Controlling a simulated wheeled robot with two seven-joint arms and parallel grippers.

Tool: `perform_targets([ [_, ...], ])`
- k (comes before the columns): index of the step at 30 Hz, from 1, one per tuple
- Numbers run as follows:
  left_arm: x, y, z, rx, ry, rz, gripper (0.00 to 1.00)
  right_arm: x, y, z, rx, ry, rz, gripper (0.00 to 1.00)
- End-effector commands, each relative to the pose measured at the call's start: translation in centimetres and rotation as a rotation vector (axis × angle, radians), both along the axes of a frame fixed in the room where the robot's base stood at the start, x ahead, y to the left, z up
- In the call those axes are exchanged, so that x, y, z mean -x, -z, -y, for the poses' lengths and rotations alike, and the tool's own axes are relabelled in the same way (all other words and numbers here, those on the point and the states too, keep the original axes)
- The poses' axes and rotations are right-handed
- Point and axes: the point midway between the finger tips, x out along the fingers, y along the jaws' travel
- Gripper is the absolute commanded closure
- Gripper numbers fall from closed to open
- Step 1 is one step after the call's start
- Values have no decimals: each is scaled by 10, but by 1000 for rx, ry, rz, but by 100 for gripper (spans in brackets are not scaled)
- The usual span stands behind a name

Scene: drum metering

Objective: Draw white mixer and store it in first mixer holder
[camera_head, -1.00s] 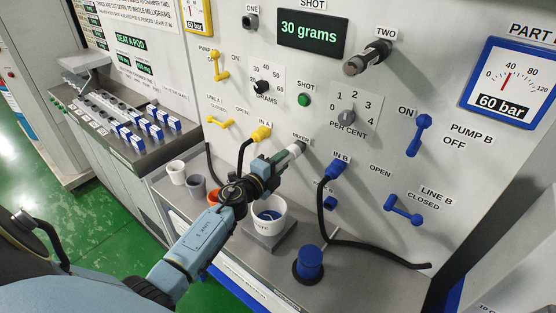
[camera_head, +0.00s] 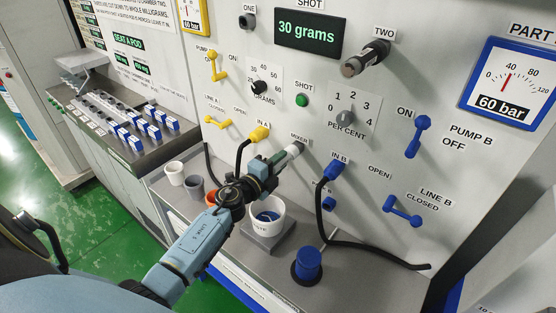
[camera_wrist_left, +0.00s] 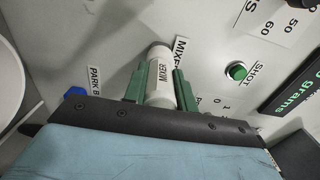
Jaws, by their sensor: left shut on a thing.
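The white mixer (camera_head: 294,149) is a short white cylinder at the panel, just below the MIXER label. In the left wrist view the mixer (camera_wrist_left: 160,72) shows its own MIXER lettering and lies between two green fingers. My left gripper (camera_head: 272,166) is shut on it, and it also shows in the wrist view (camera_wrist_left: 160,92). The mixer's far end is at or close to the panel; I cannot tell whether it is still seated. I cannot make out the mixer holders. My right gripper is not in view.
A white bucket (camera_head: 278,207) stands below my left gripper. Several small cups, including a white cup (camera_head: 175,172), stand to its left. A black hose (camera_head: 321,215) hangs from the blue IN B fitting (camera_head: 334,165). A blue capped cylinder (camera_head: 308,263) stands on the grey shelf.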

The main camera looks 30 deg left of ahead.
Motion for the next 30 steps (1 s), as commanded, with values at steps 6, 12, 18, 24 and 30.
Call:
perform_targets([
  [6, 0, -18, 6, 1, 12, 34, 100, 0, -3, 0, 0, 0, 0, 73],
  [12, 8, -19, 4, 0, 11, 34, 100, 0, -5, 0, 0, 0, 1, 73],
  [18, 17, -18, 1, 2, 9, 35, 100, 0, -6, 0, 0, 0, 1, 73],
  [24, 26, -18, -2, 1, 5, 34, 100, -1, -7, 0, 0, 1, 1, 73],
  [30, 34, -18, -4, 0, 3, 33, 100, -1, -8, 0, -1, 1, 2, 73],
])
